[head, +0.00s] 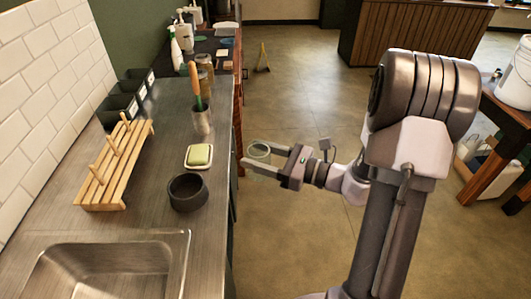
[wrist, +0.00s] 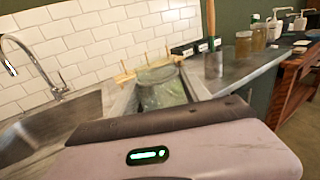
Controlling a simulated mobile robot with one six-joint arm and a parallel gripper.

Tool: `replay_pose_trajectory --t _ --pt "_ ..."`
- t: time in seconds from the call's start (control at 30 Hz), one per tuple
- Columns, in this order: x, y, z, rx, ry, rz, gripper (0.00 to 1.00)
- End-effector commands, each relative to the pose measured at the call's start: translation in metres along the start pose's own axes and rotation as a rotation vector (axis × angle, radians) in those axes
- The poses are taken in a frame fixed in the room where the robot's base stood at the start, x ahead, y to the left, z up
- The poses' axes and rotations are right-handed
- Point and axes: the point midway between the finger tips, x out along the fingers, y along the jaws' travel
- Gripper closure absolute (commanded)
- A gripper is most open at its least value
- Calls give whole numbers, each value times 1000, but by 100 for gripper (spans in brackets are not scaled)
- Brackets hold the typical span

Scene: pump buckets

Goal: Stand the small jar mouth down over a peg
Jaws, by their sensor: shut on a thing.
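The small jar (head: 259,149) is clear glass and is held off the counter's right edge, above the floor. My gripper (head: 257,160) is shut on it. In the wrist view the jar (wrist: 163,92) sits between the two fingers (wrist: 160,84). I cannot tell for sure which way its mouth faces. A wooden slatted rack (head: 100,195) with upright pegs stands on the counter by the tiled wall, left of the gripper. Its near peg (head: 97,173), middle peg (head: 112,145) and far peg (head: 126,119) look bare. Pegs also show behind the jar in the wrist view.
Between rack and gripper stand a dark bowl (head: 188,193), a soap dish (head: 199,164) with green soap, and a metal cup (head: 201,122) holding a wood-handled brush. Dark bins (head: 124,101) stand beyond the rack. A sink (head: 100,270) lies nearer.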

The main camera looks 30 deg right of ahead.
Motion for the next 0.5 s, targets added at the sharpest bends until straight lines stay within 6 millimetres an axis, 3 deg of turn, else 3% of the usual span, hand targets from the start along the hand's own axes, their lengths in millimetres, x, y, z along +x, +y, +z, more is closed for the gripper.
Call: replay_pose_trajectory --t 0.5 --pt "79 40 -7 1 0 3 94"
